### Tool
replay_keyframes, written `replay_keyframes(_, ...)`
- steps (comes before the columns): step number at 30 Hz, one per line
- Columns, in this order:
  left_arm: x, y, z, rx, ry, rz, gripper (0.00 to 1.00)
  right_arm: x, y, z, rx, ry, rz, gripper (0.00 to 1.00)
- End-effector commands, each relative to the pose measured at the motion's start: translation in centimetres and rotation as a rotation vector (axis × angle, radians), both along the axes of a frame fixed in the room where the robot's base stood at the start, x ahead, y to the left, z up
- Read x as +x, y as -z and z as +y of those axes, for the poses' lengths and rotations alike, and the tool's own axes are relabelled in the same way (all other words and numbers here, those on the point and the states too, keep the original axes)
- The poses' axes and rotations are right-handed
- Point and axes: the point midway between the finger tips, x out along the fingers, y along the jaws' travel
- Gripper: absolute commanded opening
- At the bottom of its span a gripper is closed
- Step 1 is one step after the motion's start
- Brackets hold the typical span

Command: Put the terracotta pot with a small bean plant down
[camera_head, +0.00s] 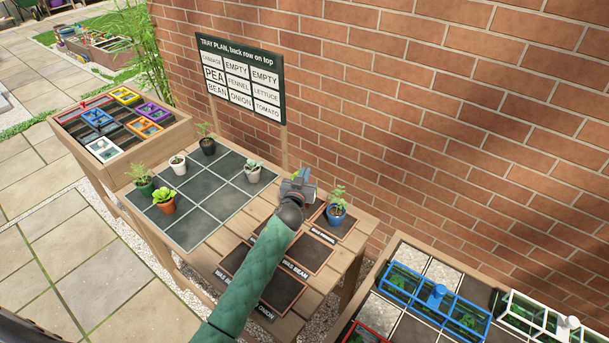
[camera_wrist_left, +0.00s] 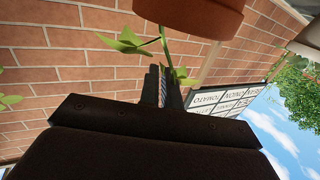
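My left gripper (camera_head: 298,182) is above the table's right half, close to the brick wall. In the left wrist view, turned upside down, a terracotta pot (camera_wrist_left: 190,18) is at the top edge, partly cut off. A thin bean plant (camera_wrist_left: 130,42) grows from it. The two fingers (camera_wrist_left: 166,90) are nearly together at the stem and appear to hold it. The dark mat labelled WAS BEAN (camera_head: 311,249) lies bare right of my forearm. My right gripper is not in view.
A slate grid tray (camera_head: 206,190) holds several potted plants, with bare cells between them. A blue pot (camera_head: 336,215) stands on a mat to the right. A tray plan board (camera_head: 243,78) stands behind. A wooden crate (camera_head: 118,160) is left; a blue frame (camera_head: 435,302) is lower right.

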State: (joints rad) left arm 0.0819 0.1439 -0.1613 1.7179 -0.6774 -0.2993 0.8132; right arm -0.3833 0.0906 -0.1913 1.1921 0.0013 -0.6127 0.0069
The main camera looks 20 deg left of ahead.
Motion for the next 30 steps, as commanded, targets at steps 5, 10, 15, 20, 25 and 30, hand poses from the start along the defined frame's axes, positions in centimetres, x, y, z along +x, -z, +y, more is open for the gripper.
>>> replay_keyframes(5, 0.0, 0.1, 0.0, 0.000, 0.000, 0.000, 0.26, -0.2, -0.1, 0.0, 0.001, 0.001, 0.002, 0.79)
replay_keyframes(10, 0.0, 0.1, 0.0, 0.000, 0.000, 0.000, 0.27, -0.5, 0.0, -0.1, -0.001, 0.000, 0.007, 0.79)
replay_keyframes(15, 0.0, 0.0, 0.0, 0.000, 0.000, 0.000, 0.27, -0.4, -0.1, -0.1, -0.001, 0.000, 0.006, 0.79)
replay_keyframes(20, -0.3, 0.0, 0.0, 0.000, 0.000, 0.000, 0.27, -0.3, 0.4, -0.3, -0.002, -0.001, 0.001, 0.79)
replay_keyframes(25, -2.2, 0.2, -0.1, -0.001, 0.000, 0.001, 0.27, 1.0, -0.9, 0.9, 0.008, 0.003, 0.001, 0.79)
replay_keyframes(30, -4.8, 0.2, -0.2, -0.001, 0.000, 0.000, 0.27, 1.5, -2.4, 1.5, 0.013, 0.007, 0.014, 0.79)
